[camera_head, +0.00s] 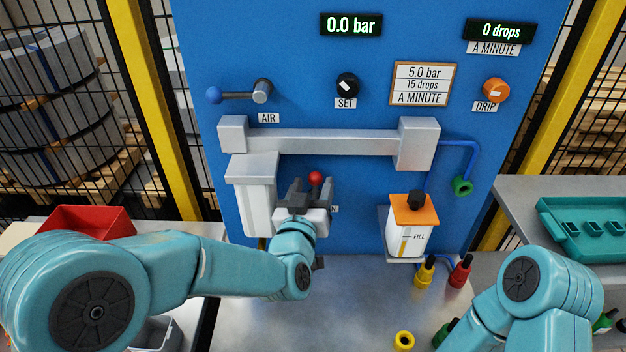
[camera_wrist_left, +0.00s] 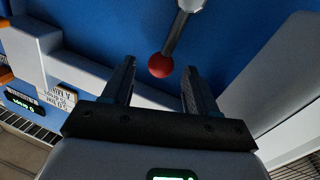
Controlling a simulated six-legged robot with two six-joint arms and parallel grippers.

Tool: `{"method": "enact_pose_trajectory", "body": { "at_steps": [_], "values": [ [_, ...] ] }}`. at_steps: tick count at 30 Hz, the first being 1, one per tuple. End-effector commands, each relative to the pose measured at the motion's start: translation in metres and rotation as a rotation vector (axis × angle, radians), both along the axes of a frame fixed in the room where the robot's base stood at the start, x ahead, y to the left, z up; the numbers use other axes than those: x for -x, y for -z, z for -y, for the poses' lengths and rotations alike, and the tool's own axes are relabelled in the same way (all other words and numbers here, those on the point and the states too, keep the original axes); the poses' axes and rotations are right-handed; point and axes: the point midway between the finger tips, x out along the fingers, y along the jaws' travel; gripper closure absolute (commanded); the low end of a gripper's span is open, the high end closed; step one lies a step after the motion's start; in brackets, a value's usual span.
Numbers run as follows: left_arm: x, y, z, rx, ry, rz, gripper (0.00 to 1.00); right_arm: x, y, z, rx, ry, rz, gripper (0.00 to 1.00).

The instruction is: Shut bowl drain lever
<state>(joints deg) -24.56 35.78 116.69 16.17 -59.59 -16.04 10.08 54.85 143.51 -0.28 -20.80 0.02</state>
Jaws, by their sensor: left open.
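The drain lever shows as a red ball knob (camera_head: 315,178) beside the white filter bowl (camera_head: 257,198) on the blue panel. In the left wrist view the red knob (camera_wrist_left: 160,65) sits on a grey metal rod (camera_wrist_left: 178,32). My left gripper (camera_head: 304,186) is open, its two dark fingers pointing at the panel around the knob's place. In the left wrist view the knob lies between and just beyond the fingertips (camera_wrist_left: 158,75), and no contact shows. The lever's pivot is hidden in the head view. My right arm shows at lower right, but its gripper does not show clearly.
A grey manifold bar (camera_head: 320,141) runs above the bowl. The air lever with a blue knob (camera_head: 214,95) is at upper left. An orange-topped fill reservoir (camera_head: 409,230) stands to the right. Yellow (camera_head: 425,272) and red (camera_head: 461,270) bottles stand on the bench. The pressure display reads 0.0 bar (camera_head: 351,25).

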Motion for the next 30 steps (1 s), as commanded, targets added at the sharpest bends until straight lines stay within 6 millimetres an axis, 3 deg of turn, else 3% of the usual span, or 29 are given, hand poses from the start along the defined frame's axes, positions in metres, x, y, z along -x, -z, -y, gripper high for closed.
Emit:
{"method": "enact_pose_trajectory", "body": {
  "at_steps": [11,12,17,18,30],
  "values": [
    [-0.0098,0.0009,0.002,0.0,0.0,-0.001,0.42,0.0,-0.0028,0.0,0.0,0.0,0.0,0.57],
    [-0.0097,0.0009,0.002,0.0,0.0,-0.001,0.45,0.0,-0.0028,0.0,0.0,0.0,0.0,0.57],
    [-0.0096,0.0008,0.002,0.0,0.0,-0.001,0.97,0.0,-0.0028,0.0,0.0,0.0,0.0,0.57],
    [-0.0096,0.0008,0.002,0.0,0.0,-0.001,1.0,0.0,-0.0028,0.0,0.0,0.0,0.0,0.57],
    [-0.0099,0.0005,0.0068,-0.067,-0.002,0.0,1.0,0.0,-0.0021,0.0,0.0,0.0,0.0,0.57]
  ]
}}
